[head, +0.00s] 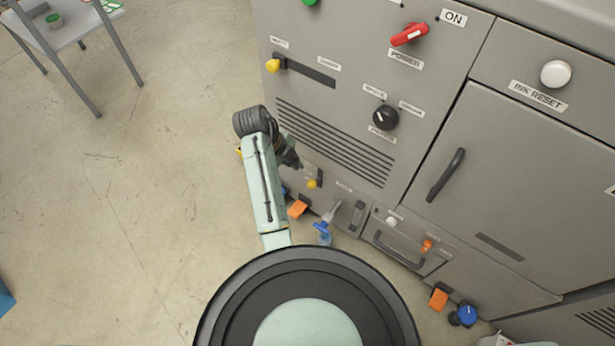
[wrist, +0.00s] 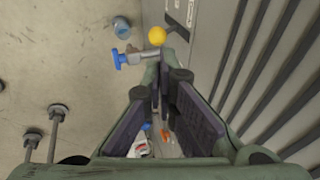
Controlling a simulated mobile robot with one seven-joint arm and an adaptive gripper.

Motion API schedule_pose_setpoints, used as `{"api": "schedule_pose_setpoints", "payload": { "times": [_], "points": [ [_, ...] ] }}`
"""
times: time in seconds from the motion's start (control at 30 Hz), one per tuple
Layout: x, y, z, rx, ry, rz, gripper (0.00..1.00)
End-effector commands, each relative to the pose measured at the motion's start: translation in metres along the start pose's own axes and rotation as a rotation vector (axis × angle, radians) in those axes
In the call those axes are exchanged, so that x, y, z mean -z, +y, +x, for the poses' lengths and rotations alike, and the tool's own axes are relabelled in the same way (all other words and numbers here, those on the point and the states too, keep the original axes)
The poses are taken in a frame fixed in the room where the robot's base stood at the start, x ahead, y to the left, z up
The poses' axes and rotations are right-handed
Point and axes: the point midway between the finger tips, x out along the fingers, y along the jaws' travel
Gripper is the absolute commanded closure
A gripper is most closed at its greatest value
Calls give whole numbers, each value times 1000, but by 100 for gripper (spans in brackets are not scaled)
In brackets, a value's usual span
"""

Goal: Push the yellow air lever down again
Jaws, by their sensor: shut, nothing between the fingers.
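The yellow ball knob of a lever (head: 312,184) sits low on the grey machine front, below the vent slots, beside a small pale plate. In the wrist view the yellow knob (wrist: 157,36) stands out from the panel, just beyond my fingertips. My gripper (head: 297,163) is close to the panel, a little above and left of the knob in the head view. In the wrist view my gripper (wrist: 166,85) has its fingers together and empty. A gap seems to show between fingertips and knob, but contact is hard to judge. The lever's shaft is mostly hidden.
A blue-handled valve (head: 323,232) juts out near the knob; its handle (wrist: 120,59) is left of the knob in the wrist view. An orange part (head: 298,208) is close by. Another yellow knob (head: 272,65) sits higher on the panel.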

Motion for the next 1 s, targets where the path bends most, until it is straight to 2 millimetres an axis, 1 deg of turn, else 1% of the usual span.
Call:
{"api": "schedule_pose_setpoints", "payload": {
  "times": [0.1, 0.3, 0.5, 0.6, 0.7, 1.0],
  "points": [
    [2, 1, 25, -5, 5, -1, 100],
    [1, 0, 68, -3, 4, 0, 100],
    [1, 0, 100, -2, 1, -1, 100],
    [1, 0, 111, -1, 1, 0, 100],
    [1, 0, 116, 0, 0, 1, 100],
    [0, 0, 118, 0, -1, 0, 100]
  ]
}}
